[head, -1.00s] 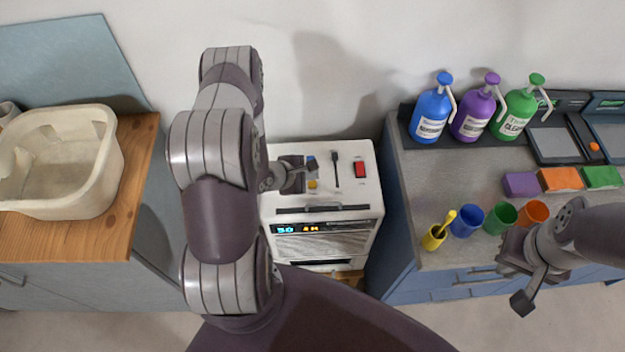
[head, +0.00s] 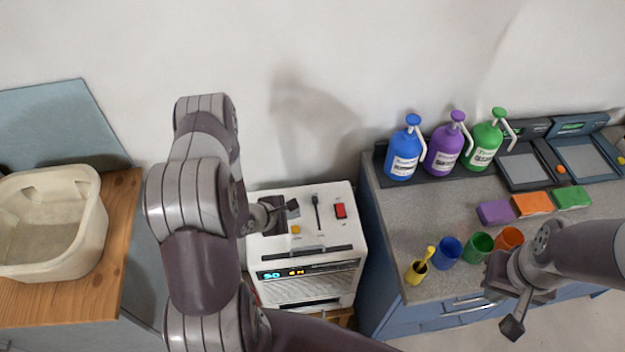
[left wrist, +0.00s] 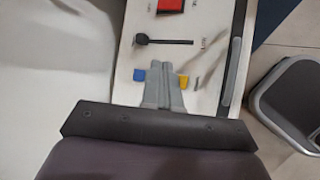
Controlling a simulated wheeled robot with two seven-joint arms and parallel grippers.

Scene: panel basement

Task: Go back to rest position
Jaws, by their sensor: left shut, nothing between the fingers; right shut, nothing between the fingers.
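My left gripper (head: 290,206) is above the left part of the white machine's top panel (head: 331,236). In the left wrist view its fingers (left wrist: 163,72) are together and empty, between a blue button (left wrist: 139,75) and a yellow button (left wrist: 184,81). I cannot tell whether the fingertips touch the panel. A black lever (head: 318,213) and a red switch (head: 340,211) are to the right of it. My right gripper (head: 513,327) is shut and empty, in front of the right counter's edge, near the cups.
A cream basin (head: 95,236) stands on the wooden top at left. The grey counter (head: 405,222) at right bears blue, purple and green pump bottles, coloured sponges, several cups and two scales. A grey bin (left wrist: 300,100) shows at right in the left wrist view.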

